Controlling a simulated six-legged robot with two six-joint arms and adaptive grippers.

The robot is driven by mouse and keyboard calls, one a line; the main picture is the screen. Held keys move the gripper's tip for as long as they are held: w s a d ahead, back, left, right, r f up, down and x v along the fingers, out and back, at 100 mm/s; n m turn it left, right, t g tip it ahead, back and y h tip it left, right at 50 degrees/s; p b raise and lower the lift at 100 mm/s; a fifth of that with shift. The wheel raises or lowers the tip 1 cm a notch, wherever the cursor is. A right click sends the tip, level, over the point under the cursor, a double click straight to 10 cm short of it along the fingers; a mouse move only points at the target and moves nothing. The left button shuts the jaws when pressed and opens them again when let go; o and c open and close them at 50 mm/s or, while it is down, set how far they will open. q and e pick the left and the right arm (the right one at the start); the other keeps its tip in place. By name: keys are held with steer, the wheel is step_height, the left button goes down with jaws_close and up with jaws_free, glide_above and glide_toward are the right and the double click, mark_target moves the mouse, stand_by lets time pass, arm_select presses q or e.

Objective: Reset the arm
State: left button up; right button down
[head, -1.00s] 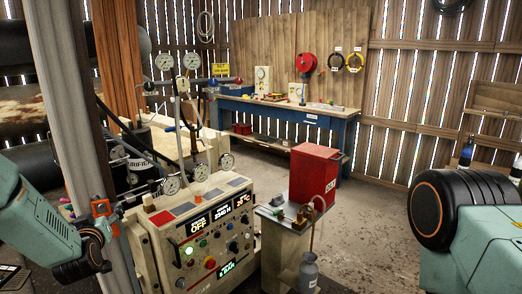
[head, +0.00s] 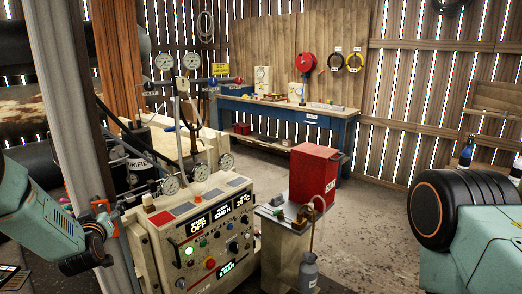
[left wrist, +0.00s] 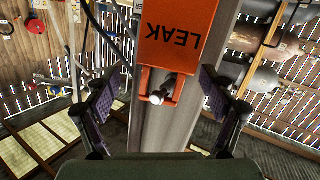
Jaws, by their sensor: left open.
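My left gripper (head: 106,222) is at the left of the head view, beside the grey post and left of the compressor's control panel. In the left wrist view its two fingers (left wrist: 162,105) are wide apart with nothing between the pads. The left arm (head: 40,222) comes in from the left edge. My right gripper is not in view; a teal link of my right arm (head: 480,245) shows at the right edge.
The compressor panel (head: 210,238) with gauges and buttons stands front centre. A red box (head: 314,172) sits on a small stand to its right. A blue workbench (head: 290,110) is at the back wall. Open concrete floor (head: 375,200) lies at centre right.

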arm_select(q)
steer(key=v, duration=1.1)
steer(key=x, duration=0.7)
steer(key=r+p+x, duration=0.1)
steer(key=x, duration=0.3)
steer(key=shift+w+a, duration=0.15)
steer(key=shift+w, duration=0.3)
steer(key=s+d+p, duration=0.2)
steer(key=s+d, duration=0.2)
steer(key=shift+d, duration=0.2)
